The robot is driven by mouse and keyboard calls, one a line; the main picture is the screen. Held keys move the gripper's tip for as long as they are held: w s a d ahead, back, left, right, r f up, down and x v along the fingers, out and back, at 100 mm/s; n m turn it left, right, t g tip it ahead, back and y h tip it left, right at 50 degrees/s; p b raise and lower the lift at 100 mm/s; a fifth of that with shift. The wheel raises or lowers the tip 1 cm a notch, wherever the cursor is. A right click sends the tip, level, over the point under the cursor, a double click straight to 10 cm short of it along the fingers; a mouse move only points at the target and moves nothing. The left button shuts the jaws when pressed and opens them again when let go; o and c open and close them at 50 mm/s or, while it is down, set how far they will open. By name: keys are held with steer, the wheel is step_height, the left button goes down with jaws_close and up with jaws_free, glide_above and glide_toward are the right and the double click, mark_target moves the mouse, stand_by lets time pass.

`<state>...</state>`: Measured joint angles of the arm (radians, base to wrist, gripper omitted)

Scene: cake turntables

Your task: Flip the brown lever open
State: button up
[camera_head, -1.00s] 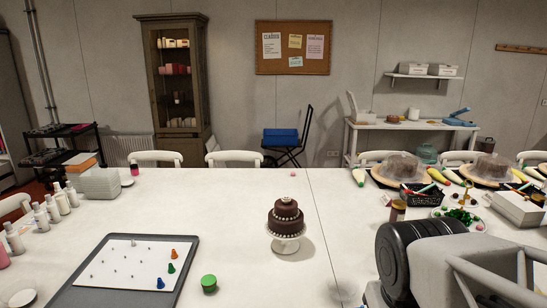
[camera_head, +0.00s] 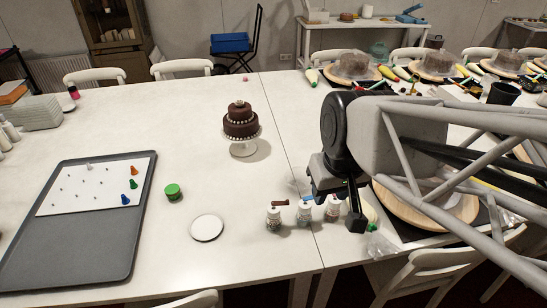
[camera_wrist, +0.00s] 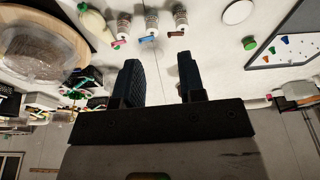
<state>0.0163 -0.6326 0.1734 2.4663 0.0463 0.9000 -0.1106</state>
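The brown lever (camera_head: 280,202) sits at the top of a small white-and-grey jar (camera_head: 273,219), the leftmost of a short row near the table's front edge. In the wrist view the brown lever (camera_wrist: 176,34) shows at the top, on the row's right end. A jar with a blue lever (camera_head: 306,200) stands beside it. A third jar (camera_head: 332,209) is partly hidden by my gripper; its lever looks pinkish red in the wrist view (camera_wrist: 119,43). My gripper (camera_head: 352,210) is open and empty, to the right of the jars. Its two fingers are apart in the wrist view (camera_wrist: 160,82).
A chocolate cake on a stand (camera_head: 243,148) is behind the jars. A round wooden board (camera_head: 405,210) is right of my gripper. The table's front edge is close.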

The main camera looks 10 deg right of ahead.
steer(key=w+f+n+y, duration=0.1)
steer(key=w+f+n, duration=0.2)
steer(key=w+f, duration=0.55)
steer(key=n+y, duration=0.1)
steer(key=n, duration=0.3)
glide_toward(288, 200)
steer(key=shift+s+f+t, duration=0.25)
steer(key=shift+f+t, duration=0.15)
steer(key=shift+m, duration=0.3)
steer(key=shift+x, duration=3.9)
steer(key=shift+a, duration=0.15)
jaws_close()
